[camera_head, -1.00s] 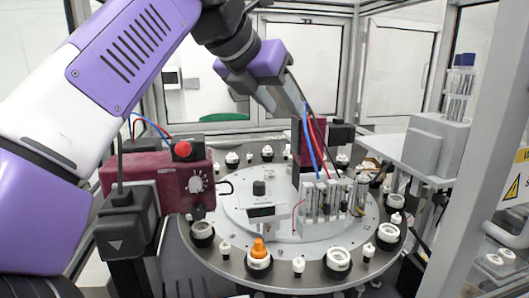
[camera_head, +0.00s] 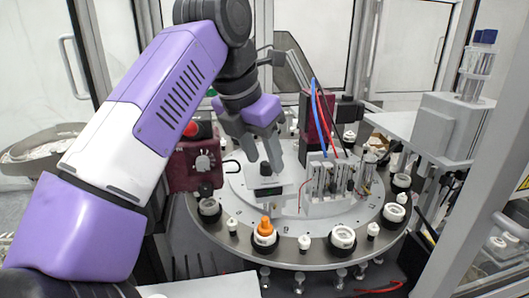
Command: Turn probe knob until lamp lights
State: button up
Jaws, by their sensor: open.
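A small white box (camera_head: 268,188) with a dark display on its front sits on the pale round plate in the middle of the turntable. A black knob (camera_head: 265,169) stands on top of it. My gripper (camera_head: 265,158) points down over this box with its jaws open, one finger on each side of the knob's upper area. I cannot tell whether the fingers touch it. I cannot make out a lit lamp.
Right of the white box stands a grey block (camera_head: 325,180) with upright parts and red and blue cables above. White rings and small caps sit around the turntable rim (camera_head: 290,257), one holding an orange piece (camera_head: 266,226). A grey machine (camera_head: 440,125) stands at right.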

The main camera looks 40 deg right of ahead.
jog(key=shift+d+f, duration=0.2)
jog(key=shift+f, duration=0.25)
jog(key=shift+c, duration=0.5)
grip_shut()
